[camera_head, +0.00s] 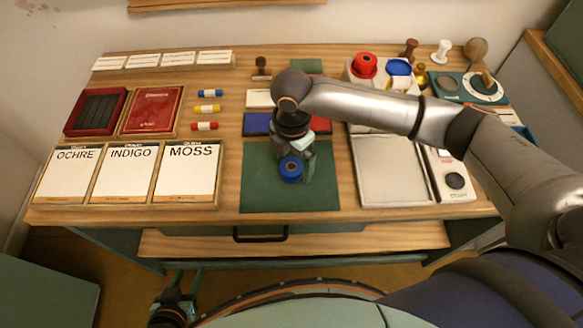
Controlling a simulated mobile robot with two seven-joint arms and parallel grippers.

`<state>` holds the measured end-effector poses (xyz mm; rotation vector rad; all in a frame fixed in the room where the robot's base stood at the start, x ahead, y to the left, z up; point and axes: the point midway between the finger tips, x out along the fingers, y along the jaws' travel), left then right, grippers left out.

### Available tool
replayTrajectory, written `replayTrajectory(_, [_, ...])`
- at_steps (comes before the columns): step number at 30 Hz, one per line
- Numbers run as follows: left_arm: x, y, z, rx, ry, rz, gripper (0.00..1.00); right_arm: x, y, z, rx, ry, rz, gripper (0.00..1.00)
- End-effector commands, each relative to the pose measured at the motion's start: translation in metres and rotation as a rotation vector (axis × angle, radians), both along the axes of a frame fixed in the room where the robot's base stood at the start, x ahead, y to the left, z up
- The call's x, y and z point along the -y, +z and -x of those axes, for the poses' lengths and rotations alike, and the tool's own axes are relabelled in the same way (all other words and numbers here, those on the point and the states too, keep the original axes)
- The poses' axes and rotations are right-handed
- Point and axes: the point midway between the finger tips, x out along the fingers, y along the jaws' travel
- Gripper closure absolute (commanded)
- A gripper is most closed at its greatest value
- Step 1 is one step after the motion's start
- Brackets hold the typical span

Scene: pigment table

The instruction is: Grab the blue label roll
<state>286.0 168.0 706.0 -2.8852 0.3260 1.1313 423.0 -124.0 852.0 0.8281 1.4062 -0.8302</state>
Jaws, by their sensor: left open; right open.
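The blue label roll (291,169), a ring with a dark centre, is over the green mat (257,190) at the middle of the table. My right gripper (293,164) points down at it from above and is open, with its fingers on either side of the roll. I cannot tell whether the fingers touch the roll, or whether it rests on the mat. My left gripper (177,300) is open and low at the bottom left, in front of the table and away from the roll.
A red roll (364,65) and a blue round piece (398,67) are at the back right. Cards marked OCHRE (67,175), INDIGO (123,174) and MOSS (187,172) lie at left. A grey tray (391,187) is right of the mat. My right arm covers part of the back.

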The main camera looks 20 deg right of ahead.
Motion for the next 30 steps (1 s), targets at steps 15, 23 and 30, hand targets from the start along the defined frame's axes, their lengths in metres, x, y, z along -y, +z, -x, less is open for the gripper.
replayTrajectory(15, [0.0001,0.0005,-0.0007,0.002,0.0,0.0,0.5,-0.0004,-0.0031,0.0,0.0,0.001,-0.001,0.27])
replayTrajectory(23, [0.0,0.0005,-0.0008,0.002,0.0,0.0,0.5,-0.0005,-0.0029,-0.0001,0.0,0.001,-0.001,0.56])
replayTrajectory(30, [0.0,0.0007,-0.0008,0.002,0.0,0.0,0.5,-0.0005,-0.0029,-0.0001,0.0,0.001,-0.001,0.83])
